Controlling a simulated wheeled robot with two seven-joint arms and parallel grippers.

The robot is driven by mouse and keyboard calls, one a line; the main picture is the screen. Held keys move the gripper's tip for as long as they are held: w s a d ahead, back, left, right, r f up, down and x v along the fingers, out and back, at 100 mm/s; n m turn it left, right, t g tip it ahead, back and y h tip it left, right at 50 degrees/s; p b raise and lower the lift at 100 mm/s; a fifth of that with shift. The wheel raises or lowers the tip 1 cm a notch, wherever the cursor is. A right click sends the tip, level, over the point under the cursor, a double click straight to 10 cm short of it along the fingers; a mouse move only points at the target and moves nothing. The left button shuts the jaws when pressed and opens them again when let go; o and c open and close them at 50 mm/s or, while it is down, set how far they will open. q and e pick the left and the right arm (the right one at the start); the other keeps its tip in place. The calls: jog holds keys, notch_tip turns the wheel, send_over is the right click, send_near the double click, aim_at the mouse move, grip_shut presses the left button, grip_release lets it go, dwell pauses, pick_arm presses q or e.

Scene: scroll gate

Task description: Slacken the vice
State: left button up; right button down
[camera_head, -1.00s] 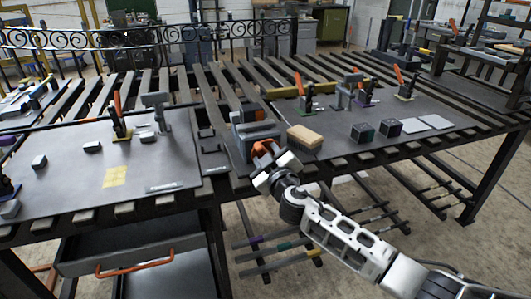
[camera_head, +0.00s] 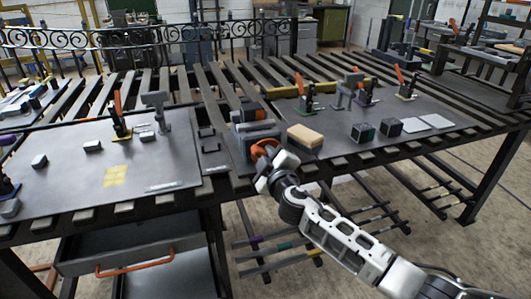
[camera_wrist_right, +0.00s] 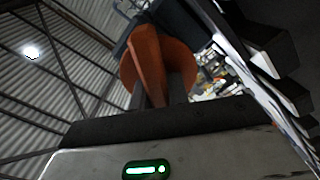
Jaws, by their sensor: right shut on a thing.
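The grey vice (camera_head: 256,138) stands at the front edge of the slatted bench, near its middle. Its round orange handle (camera_head: 264,147) faces me. My right gripper (camera_head: 270,159) is at the handle, reaching it from the front right. In the right wrist view the orange handle (camera_wrist_right: 146,58) is close up, and its raised grip bar lies between the two dark fingers, which are shut on it. The gap between the vice jaws cannot be made out. My left gripper is not in view.
A tan block (camera_head: 304,138) lies just right of the vice. Dark cubes (camera_head: 363,132) and light plates sit farther right. Toggle clamps with orange levers (camera_head: 118,108) stand on both grey plates. An open drawer (camera_head: 120,257) hangs below on the left.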

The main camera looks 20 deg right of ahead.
jog(key=n, duration=0.3)
jog(key=shift+a, duration=0.1)
jog(key=n, duration=0.4)
jog(key=shift+f, duration=0.15)
jog(key=n+p, duration=0.1)
jog(key=n, duration=0.5)
jog(key=shift+f, duration=0.15)
jog(key=shift+n+p, duration=0.45)
jog(key=shift+n, duration=0.45)
jog(key=n, duration=0.2)
jog(key=shift+n+p, duration=0.35)
jog(key=shift+n, duration=0.05)
jog(key=n, duration=0.2)
jog(key=shift+d+n+p, duration=0.25)
jog(key=shift+n+p, duration=0.05)
jog(key=shift+p, duration=0.1)
jog(key=n+p, duration=0.1)
jog(key=n, duration=0.1)
jog(key=shift+d+n, duration=0.1)
jog(key=shift+n, duration=0.3)
jog(key=n, duration=0.2)
jog(key=shift+n+p, duration=0.3)
jog(key=shift+d+n, duration=0.15)
jog(key=shift+n, duration=1.05)
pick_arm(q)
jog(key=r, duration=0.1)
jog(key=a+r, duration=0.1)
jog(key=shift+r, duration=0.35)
pick_arm(e)
jog(key=shift+n, duration=0.4)
